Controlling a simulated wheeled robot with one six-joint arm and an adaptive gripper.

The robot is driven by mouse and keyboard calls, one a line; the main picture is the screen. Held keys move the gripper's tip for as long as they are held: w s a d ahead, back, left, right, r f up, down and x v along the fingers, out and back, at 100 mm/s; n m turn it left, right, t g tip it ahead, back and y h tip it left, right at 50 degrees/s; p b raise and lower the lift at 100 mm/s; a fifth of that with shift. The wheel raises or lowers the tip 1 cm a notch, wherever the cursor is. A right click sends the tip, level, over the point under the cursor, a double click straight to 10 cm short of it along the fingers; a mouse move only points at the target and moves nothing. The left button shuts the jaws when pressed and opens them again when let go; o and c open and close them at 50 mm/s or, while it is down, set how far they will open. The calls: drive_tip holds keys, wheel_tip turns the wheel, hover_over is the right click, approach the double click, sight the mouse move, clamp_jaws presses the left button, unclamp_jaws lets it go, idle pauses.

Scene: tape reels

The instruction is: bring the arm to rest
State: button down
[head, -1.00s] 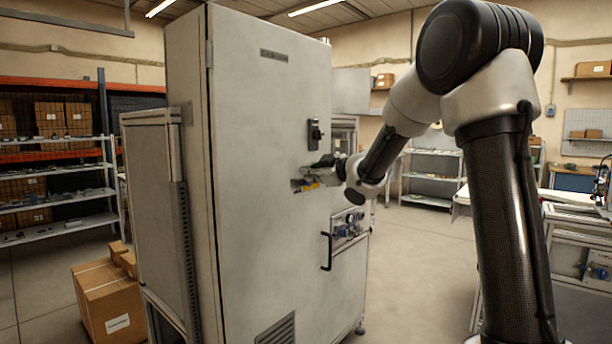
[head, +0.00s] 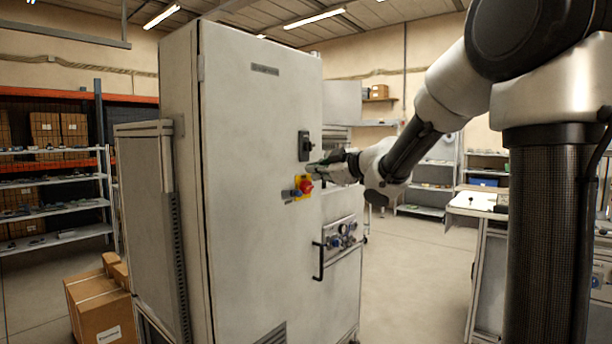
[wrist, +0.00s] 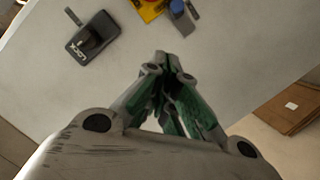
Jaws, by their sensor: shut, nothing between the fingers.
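My gripper (head: 322,170) is shut and empty, at the front of a tall pale grey cabinet (head: 255,130). In the head view it appears just right of a red button on a yellow plate (head: 304,185) and below a black latch (head: 305,146). A small blue part sits beside the yellow plate. In the wrist view the closed green-and-grey fingers (wrist: 162,62) meet at their tips. The black latch (wrist: 92,38) and the edge of the yellow plate (wrist: 150,10) lie beyond them, with a gap in the picture.
A black door handle (head: 319,260) and a gauge panel (head: 341,233) are lower on the cabinet. Cardboard boxes (head: 100,305) stand at its left foot. Shelving (head: 60,195) lines the left, a workbench (head: 478,207) stands right. The floor between cabinet and bench is clear.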

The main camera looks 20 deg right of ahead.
drive_tip(key=s+d+f+m+g+h, duration=0.2)
drive_tip(key=d+f+m+h, duration=0.35)
drive_tip(key=d+f, duration=0.35)
drive_tip(key=s+d+f+m+g+h, duration=0.45)
drive_tip(key=s+d, duration=0.35)
drive_tip(key=s, duration=0.4)
drive_tip(key=s+a+f+m+g+y, duration=0.1)
drive_tip(key=s+a, duration=0.2)
drive_tip(key=s, duration=0.9)
drive_tip(key=s+a+f+m+g+y, duration=0.1)
drive_tip(key=s+a+g, duration=0.1)
drive_tip(key=s, duration=1)
drive_tip(key=shift+s+a+m+y, duration=0.25)
drive_tip(key=shift+a+m+y, duration=0.15)
drive_tip(key=shift+a, duration=0.3)
